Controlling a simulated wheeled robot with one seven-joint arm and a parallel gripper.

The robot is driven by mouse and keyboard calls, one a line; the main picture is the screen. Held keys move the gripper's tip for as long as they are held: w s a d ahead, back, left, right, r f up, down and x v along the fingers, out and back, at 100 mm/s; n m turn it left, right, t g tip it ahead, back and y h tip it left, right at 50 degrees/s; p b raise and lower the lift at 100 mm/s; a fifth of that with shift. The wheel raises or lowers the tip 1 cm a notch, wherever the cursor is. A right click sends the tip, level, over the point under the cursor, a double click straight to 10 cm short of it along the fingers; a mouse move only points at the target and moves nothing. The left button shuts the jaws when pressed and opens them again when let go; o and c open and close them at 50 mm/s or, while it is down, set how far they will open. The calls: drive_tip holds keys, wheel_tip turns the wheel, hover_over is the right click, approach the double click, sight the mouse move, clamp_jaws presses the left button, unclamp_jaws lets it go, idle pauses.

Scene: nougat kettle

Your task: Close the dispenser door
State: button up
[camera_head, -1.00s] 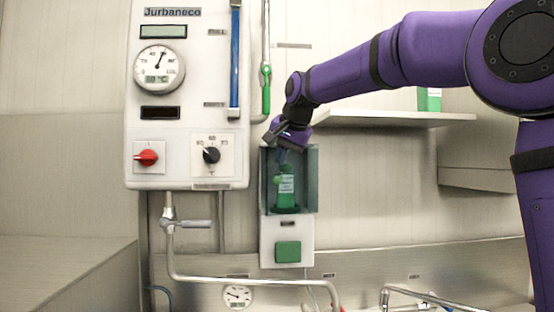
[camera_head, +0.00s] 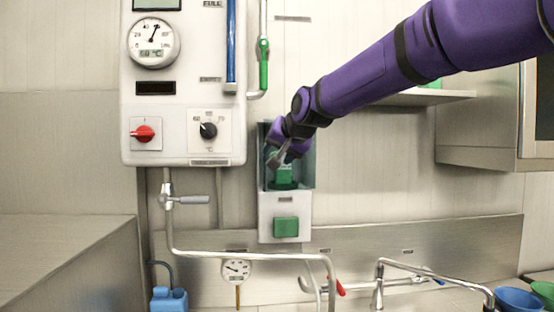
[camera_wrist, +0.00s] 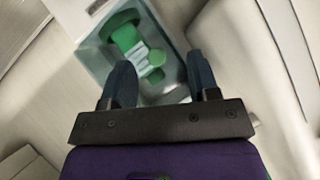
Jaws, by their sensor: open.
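The dispenser (camera_head: 263,200) is a small wall unit with a teal, see-through compartment above a white panel. A green bottle with a pale label (camera_head: 285,174) stands inside. The compartment front appears uncovered, but I cannot clearly make out the door or its angle. My gripper (camera_head: 274,160) is at the compartment's front left, partly covering the bottle. In the wrist view, my gripper (camera_wrist: 161,80) has its two dark fingers apart with nothing held. The green bottle (camera_wrist: 132,45) lies beyond and between them, inside the pale compartment wall (camera_wrist: 92,60). I cannot tell whether a finger touches the dispenser.
A green button (camera_head: 286,227) is on the panel below. A white control box (camera_head: 180,100) with gauge and knobs hangs at left. A shelf (camera_head: 425,97) is at right behind my arm. Pipes (camera_head: 240,254) run below, and blue and green bowls (camera_head: 518,300) sit lower right.

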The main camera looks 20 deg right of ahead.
drive_tip(key=s+d+f+n+t+h, duration=0.15)
drive_tip(key=s+f+n+t, duration=0.25)
drive_tip(key=f+t, duration=0.5)
drive_tip(key=w+r+t, duration=0.2)
drive_tip(key=w+r, duration=0.4)
drive_tip(key=w, duration=0.4)
drive_tip(key=shift+a, duration=0.15)
drive_tip(key=shift+w+r+h, duration=0.1)
drive_tip(key=shift+h, duration=0.15)
drive_tip(key=shift+c, duration=0.5)
clamp_jaws()
drive_tip(key=shift+a, duration=0.1)
